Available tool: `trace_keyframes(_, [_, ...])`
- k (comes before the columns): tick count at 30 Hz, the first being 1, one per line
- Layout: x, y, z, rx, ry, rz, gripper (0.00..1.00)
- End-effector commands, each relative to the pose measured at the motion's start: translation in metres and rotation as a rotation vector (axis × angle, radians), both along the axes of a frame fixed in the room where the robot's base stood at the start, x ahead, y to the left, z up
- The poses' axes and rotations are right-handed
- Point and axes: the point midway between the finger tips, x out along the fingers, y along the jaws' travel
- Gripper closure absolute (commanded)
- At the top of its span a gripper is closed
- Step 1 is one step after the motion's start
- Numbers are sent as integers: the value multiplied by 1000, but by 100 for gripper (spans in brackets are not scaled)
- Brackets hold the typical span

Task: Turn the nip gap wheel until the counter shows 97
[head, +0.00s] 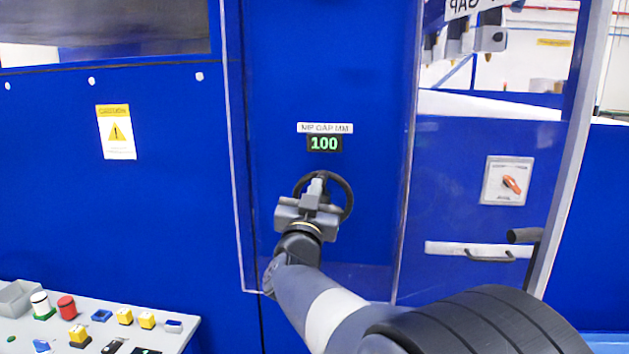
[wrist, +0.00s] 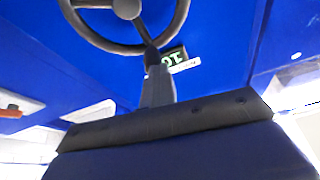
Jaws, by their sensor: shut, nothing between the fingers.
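The nip gap wheel (head: 348,196) is a dark round handwheel on the blue machine panel, and it also shows in the wrist view (wrist: 180,22). In the wrist view the counter (wrist: 172,56) is upside down and partly hidden. My gripper (head: 317,180) is in front of the wheel and covers its middle and lower left. Its fingers (wrist: 155,62) are shut with nothing between them, with their tips at the wheel's rim; I cannot tell if they touch it.
A clear guard panel edge (head: 408,170) stands right of the wheel, with another edge to its left. A rotary switch (head: 508,181) and a handle (head: 488,255) are at right. A console (head: 30,325) with several coloured buttons is at lower left.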

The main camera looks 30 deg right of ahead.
Motion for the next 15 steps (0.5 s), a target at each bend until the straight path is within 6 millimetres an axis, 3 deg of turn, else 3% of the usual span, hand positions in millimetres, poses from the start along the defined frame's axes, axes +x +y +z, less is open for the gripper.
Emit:
trace_keyframes(1, [4, -2, 23, -10, -41, 0, 100])
trace_keyframes(15, [4, -2, 23, -10, -41, -1, 100])
